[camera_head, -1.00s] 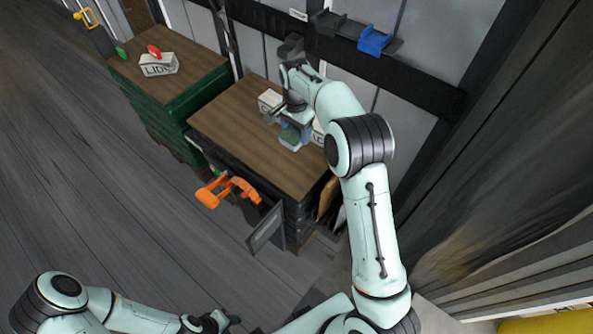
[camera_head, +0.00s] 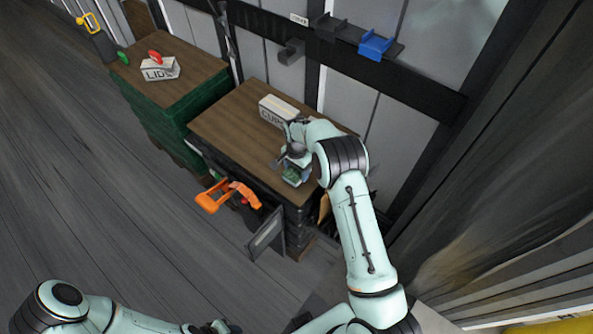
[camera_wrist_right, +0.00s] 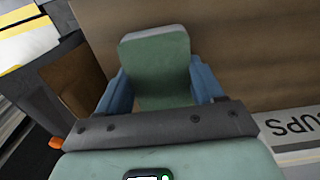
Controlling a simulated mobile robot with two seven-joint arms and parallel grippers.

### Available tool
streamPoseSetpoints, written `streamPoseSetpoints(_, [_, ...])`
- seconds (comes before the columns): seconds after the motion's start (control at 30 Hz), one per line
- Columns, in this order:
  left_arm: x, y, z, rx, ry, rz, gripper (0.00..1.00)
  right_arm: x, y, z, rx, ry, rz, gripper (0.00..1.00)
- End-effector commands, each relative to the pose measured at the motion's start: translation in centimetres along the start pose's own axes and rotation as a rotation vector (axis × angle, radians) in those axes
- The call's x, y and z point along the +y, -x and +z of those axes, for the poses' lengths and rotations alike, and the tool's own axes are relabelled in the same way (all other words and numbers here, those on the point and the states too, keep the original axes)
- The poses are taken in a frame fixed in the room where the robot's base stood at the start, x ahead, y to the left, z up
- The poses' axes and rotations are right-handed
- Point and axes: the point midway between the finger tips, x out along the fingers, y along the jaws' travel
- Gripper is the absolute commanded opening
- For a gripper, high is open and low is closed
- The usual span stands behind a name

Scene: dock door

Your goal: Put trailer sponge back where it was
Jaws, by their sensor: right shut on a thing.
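The trailer sponge, a green block with a paler grey end, shows in the right wrist view (camera_wrist_right: 155,68) between two blue fingers. My right gripper (camera_head: 296,166) is shut on it. In the head view the sponge (camera_head: 292,177) is a small green patch above the front right part of the brown-topped cabinet (camera_head: 235,115); whether it touches the top I cannot tell. My left gripper (camera_head: 212,327) is partly in view at the bottom edge, away from the cabinet, and its fingers are not clear.
A white CUPS box (camera_head: 279,110) stands at the cabinet's back. A LIDS box (camera_head: 160,69) with a red item sits on the green stack at left. Blue (camera_head: 376,45) and grey (camera_head: 291,52) holders hang on the wall rail. An orange tool (camera_head: 228,195) protrudes at the cabinet's front.

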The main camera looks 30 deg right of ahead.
Motion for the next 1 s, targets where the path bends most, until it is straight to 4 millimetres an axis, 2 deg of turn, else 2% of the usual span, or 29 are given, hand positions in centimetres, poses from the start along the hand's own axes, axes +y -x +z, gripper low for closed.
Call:
streamPoseSetpoints(0.07, [0.0,0.1,0.0,0.0,0.0,0.0,0.43,0.0,-0.9,0.0,-0.001,0.0,0.001,0.3])
streamPoseSetpoints(0.43, [0.0,-0.1,0.0,0.0,0.0,0.0,0.43,0.0,-1.3,0.0,0.0,0.0,0.0,0.3])
streamPoseSetpoints(0.47, [0.0,-0.1,0.0,0.0,0.0,0.0,0.43,0.0,-1.3,0.0,0.0,0.0,0.0,0.7])
streamPoseSetpoints(0.53, [0.0,0.0,0.0,0.0,0.0,0.0,0.43,0.0,-1.3,0.0,0.0,0.0,0.0,0.92])
streamPoseSetpoints(0.83, [0.0,0.0,0.0,0.0,0.0,0.0,0.43,0.0,-1.2,0.0,0.0,0.0,0.0,0.92])
streamPoseSetpoints(1.0, [0.0,0.0,0.0,0.0,0.0,0.0,0.43,-0.1,0.4,0.0,0.002,0.0,-0.003,0.92])
